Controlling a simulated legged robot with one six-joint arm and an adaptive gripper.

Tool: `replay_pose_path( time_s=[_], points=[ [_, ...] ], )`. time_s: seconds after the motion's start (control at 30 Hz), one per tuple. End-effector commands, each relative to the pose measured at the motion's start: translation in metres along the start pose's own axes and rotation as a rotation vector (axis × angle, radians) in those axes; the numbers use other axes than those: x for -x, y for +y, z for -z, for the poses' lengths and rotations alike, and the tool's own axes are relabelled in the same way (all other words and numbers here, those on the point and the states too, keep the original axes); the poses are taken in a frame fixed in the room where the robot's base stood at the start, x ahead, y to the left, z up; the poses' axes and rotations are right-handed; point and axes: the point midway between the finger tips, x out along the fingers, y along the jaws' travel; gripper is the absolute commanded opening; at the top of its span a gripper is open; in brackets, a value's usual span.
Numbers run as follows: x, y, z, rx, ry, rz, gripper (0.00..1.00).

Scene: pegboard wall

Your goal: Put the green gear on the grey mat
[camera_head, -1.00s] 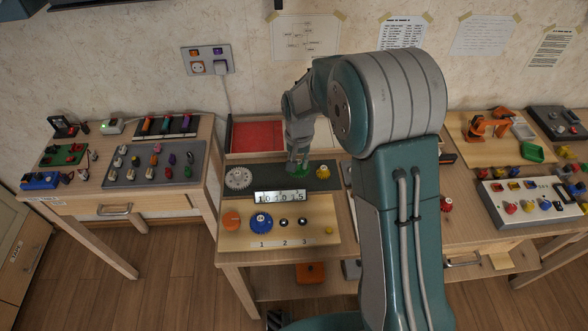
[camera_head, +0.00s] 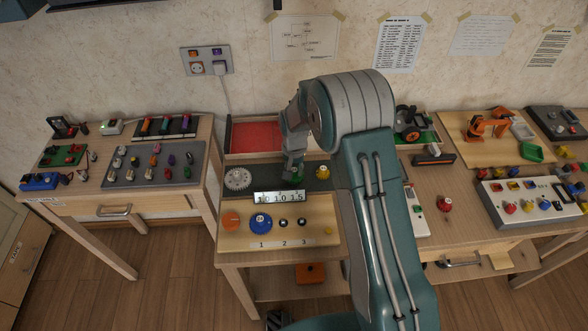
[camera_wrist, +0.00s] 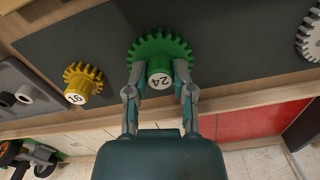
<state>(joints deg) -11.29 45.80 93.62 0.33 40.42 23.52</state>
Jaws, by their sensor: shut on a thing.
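The green gear (camera_wrist: 160,52), with a hub marked 24, is between the fingers of my gripper (camera_wrist: 160,88) in the wrist view. The fingers are shut on its hub. The gear is over the dark grey mat (camera_wrist: 110,35); whether it touches the mat I cannot tell. In the head view the green gear (camera_head: 293,178) shows only in part below my gripper (camera_head: 292,170). The grey mat (camera_head: 268,184) lies on the bench behind the number plate.
On the mat, a light grey gear (camera_head: 238,179) is at the left and a yellow gear (camera_head: 322,173) at the right. A number plate (camera_head: 279,197) stands in front. Orange (camera_head: 231,222) and blue (camera_head: 261,222) gears sit on the wooden board. A red tray (camera_head: 256,136) is behind.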

Motion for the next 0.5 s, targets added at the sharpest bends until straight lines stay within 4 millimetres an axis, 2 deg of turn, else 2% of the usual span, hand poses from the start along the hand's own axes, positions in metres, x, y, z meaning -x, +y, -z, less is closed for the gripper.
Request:
replay_pose_path(
  time_s=[0.03,0.1,0.5],
  points=[
    [-0.0013,0.0000,-0.0001,0.000,-0.001,0.000,0.36],
    [-0.0011,0.0000,-0.0001,0.000,-0.001,0.000,0.66],
    [0.0009,-0.0001,0.0000,0.000,0.000,0.000,0.66]
  ],
)
